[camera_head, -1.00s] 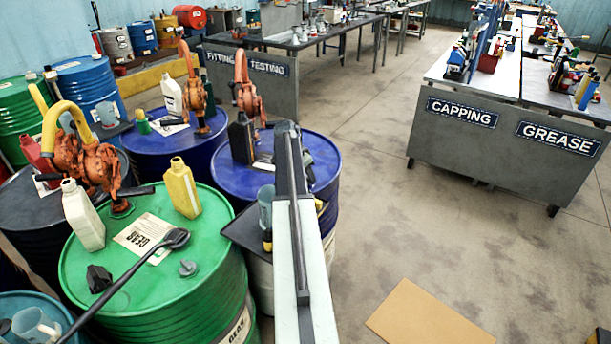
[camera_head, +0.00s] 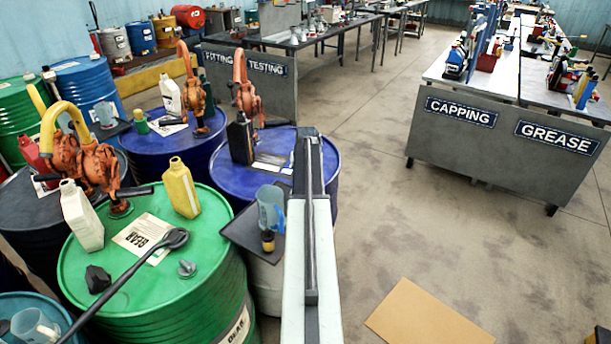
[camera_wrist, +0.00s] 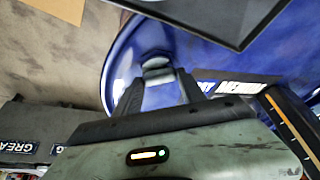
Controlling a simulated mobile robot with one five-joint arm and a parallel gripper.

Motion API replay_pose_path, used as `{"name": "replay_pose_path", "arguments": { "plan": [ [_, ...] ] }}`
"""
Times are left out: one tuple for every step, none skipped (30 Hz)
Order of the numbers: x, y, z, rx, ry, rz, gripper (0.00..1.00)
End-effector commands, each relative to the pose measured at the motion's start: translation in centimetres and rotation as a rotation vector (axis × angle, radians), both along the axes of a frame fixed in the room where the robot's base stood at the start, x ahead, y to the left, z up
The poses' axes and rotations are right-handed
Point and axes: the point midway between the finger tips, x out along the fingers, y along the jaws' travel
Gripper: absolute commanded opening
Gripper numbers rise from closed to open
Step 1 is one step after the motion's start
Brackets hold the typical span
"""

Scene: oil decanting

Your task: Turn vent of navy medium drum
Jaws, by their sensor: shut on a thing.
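The navy drum (camera_head: 232,190) stands at the centre of the head view, right of the green drum. Its blue lid (camera_wrist: 215,55) fills the upper right of the wrist view, with a dark label (camera_wrist: 235,82) whose lettering seems to end in MEDIUM. A small grey vent cap (camera_wrist: 155,62) sits near the lid's rim. My gripper (camera_wrist: 157,78) is at the cap, with its dark fingers on either side, shut on it. The contact itself is partly hidden. In the head view my arm hides the gripper and the vent.
A black bottle (camera_head: 240,140) and an orange pump (camera_head: 246,88) stand at the lid's far left. A tray (camera_head: 238,232) with a blue jug (camera_head: 270,207) is close in front. The green drum (camera_head: 150,300) stands left.

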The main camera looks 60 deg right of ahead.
Motion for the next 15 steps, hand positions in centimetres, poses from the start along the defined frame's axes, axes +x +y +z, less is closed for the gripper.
{"name": "replay_pose_path", "arguments": {
  "plan": [
    [-0.14,-0.06,-0.01,0.001,0.000,0.039,0.07],
    [-0.17,-0.09,-0.01,0.001,0.000,0.067,0.07],
    [-0.15,-0.09,0.00,0.002,-0.001,0.106,0.07],
    [-0.15,-0.10,-0.01,0.001,0.000,0.134,0.07],
    [-0.12,-0.09,-0.01,0.001,-0.001,0.164,0.07],
    [-0.14,-0.12,-0.01,0.002,0.001,0.200,0.07],
    [-0.14,-0.12,-0.01,0.002,0.000,0.228,0.07],
    [-0.16,-0.14,-0.01,0.002,0.000,0.256,0.07],
    [-0.18,-0.16,-0.02,0.002,0.000,0.292,0.07],
    [-0.17,-0.17,-0.01,0.002,0.000,0.319,0.07],
    [-0.18,-0.20,-0.01,0.001,0.001,0.344,0.07],
    [-0.14,-0.20,-0.01,0.002,0.000,0.378,0.07],
    [-0.14,-0.20,-0.01,0.002,0.000,0.402,0.07],
    [-0.15,-0.19,-0.01,0.001,0.001,0.425,0.07],
    [-0.14,-0.19,-0.01,0.003,0.001,0.455,0.07]
  ]
}}
